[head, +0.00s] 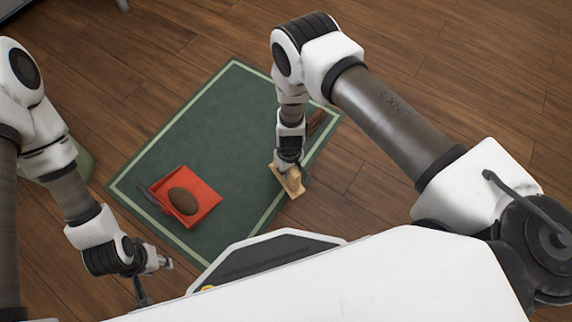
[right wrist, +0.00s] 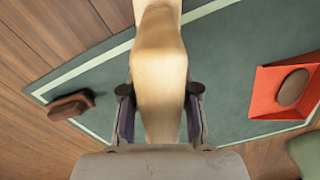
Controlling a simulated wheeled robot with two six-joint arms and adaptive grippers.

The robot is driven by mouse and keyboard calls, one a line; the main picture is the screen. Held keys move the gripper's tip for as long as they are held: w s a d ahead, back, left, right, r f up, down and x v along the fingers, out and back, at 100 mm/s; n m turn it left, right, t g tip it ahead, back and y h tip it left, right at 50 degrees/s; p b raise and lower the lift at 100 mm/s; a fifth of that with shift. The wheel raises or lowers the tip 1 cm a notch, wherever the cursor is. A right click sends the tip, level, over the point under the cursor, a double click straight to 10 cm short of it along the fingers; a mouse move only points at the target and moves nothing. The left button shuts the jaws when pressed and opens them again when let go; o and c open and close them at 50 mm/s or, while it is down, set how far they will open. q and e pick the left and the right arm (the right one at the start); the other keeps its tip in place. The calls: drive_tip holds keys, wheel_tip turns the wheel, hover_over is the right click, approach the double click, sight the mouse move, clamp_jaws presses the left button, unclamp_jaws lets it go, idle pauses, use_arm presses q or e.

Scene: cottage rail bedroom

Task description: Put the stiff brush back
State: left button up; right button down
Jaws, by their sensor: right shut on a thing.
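My right gripper (head: 290,178) is shut on a pale wooden brush (head: 293,186), over the right edge of the green mat. In the right wrist view the smooth pale wood (right wrist: 160,85) runs between the two dark fingers (right wrist: 160,112); no bristles show, so I cannot tell its brush type. A brown block-like piece, perhaps another brush (head: 316,120), lies at the mat's far right edge; it also shows in the right wrist view (right wrist: 70,106). A red tray (head: 208,212) on the mat holds a brown oval thing (head: 184,201). My left gripper (head: 154,277) is open and empty, left of my base.
The green mat (head: 215,130) with a pale border line lies on a brown plank floor (head: 440,40). Its middle and far part are clear. A dull green rounded thing (head: 82,165) lies left of the mat, partly hidden behind my left arm.

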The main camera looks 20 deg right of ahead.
drive_tip(key=w+b, duration=0.1)
drive_tip(key=w+f+b, duration=0.1)
drive_tip(key=b, duration=0.1)
drive_tip(key=w+b, duration=0.1)
drive_tip(key=shift+w+d+f, duration=0.15)
drive_tip(key=shift+d+f, duration=0.15)
drive_tip(key=shift+f, duration=0.05)
drive_tip(key=w+f+b, duration=0.1)
drive_tip(key=b, duration=0.1)
drive_tip(key=w+f+b, duration=0.1)
drive_tip(key=w+b, duration=0.1)
drive_tip(key=b, duration=0.1)
drive_tip(key=shift+d+f, duration=0.35)
drive_tip(key=c, duration=0.8)
unclamp_jaws()
drive_tip(key=shift+c, duration=0.2)
use_arm(q)
wheel_tip(320, 180, down, 11)
drive_tip(key=shift+w, duration=0.15)
drive_tip(key=shift+r, duration=0.1)
use_arm(e)
drive_tip(key=shift+r, duration=0.15)
use_arm(q)
wheel_tip(320, 180, up, 8)
drive_tip(key=p, duration=0.8)
use_arm(e)
wheel_tip(320, 180, up, 12)
